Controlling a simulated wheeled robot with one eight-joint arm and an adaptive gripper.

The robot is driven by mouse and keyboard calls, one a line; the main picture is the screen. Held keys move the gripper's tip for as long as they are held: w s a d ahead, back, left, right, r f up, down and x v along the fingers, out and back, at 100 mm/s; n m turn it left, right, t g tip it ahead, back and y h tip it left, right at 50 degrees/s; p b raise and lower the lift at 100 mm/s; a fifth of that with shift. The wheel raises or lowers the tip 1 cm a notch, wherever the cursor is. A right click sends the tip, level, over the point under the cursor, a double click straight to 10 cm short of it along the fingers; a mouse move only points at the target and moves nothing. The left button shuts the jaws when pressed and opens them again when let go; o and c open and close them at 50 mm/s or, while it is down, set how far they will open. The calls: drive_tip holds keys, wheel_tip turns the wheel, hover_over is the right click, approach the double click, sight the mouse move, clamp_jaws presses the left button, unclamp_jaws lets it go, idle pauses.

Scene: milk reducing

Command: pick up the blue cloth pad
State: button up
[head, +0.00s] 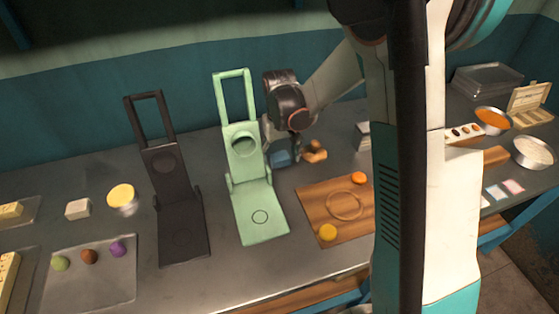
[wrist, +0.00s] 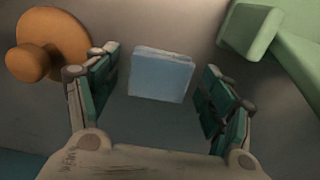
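The blue cloth pad (wrist: 162,75) is a small pale-blue square lying on the grey table. In the wrist view it shows between and a little beyond the two fingers of my gripper (wrist: 160,88). The fingers are spread wide, with clear space on both sides of the pad, and hold nothing.
The green press (head: 259,212) stands close to the pad; part of it also shows in the wrist view (wrist: 250,30). An orange-brown knobbed object (wrist: 50,45) lies on the pad's other side. A wooden board (head: 318,205) with orange and yellow pieces lies nearer the front.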

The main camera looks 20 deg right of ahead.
drive_tip(key=c, duration=1.1)
drive_tip(key=shift+o, duration=0.2)
drive_tip(key=shift+r, duration=0.15)
wheel_tip(320, 180, up, 28)
drive_tip(key=p, duration=0.8)
drive_tip(key=shift+p, duration=0.4)
